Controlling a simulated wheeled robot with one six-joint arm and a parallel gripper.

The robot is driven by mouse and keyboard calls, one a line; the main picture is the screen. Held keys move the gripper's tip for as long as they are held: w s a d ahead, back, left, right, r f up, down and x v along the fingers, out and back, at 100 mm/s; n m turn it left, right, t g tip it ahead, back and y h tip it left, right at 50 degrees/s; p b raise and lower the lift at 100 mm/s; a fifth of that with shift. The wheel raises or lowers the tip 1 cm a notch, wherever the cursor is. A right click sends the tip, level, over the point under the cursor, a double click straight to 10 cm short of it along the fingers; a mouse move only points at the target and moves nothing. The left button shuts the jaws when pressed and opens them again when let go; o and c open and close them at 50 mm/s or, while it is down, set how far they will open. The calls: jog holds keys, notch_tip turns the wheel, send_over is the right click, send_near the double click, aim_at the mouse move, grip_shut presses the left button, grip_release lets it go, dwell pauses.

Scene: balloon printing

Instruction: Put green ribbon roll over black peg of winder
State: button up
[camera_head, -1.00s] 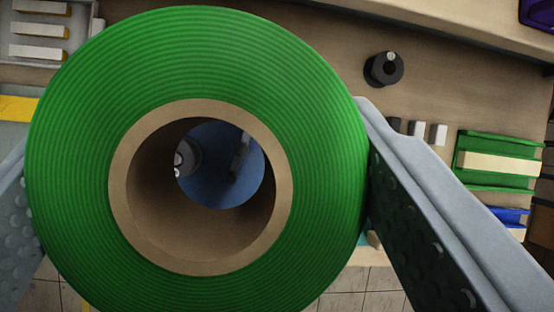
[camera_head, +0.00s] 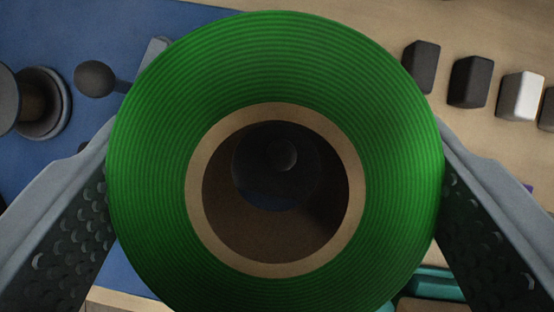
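The green ribbon roll (camera_head: 150,190) is large in the centre of the view, with a tan cardboard core (camera_head: 200,235). My gripper (camera_head: 277,165) is shut on the roll, one finger touching it on the left and one on the right. Through the core's hole I see the dark peg (camera_head: 283,154) of the winder, its round lighter tip slightly above the hole's centre. The winder's blue base (camera_head: 215,22) lies below the roll. How far the roll is above the peg, I cannot tell.
On the winder's blue base, a dark round knob (camera_head: 94,78) and a grey spool-like part (camera_head: 42,103) stand to the left. Several black and white blocks (camera_head: 520,95) sit on the wooden table (camera_head: 370,28) at upper right. A teal item (camera_head: 432,284) shows at lower right.

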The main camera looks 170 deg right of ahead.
aim_at(281, 162)
jog(key=shift+s+d+f, duration=0.15)
jog(key=shift+f, duration=0.25)
jog(key=shift+s+d+f, duration=0.1)
jog(key=shift+s+f, duration=0.05)
jog(key=shift+f, duration=6.35)
jog(key=o, duration=1)
jog(key=shift+o, duration=0.2)
jog(key=v, duration=1.7)
jog(key=shift+s+r, duration=0.1)
jog(key=shift+r, duration=0.05)
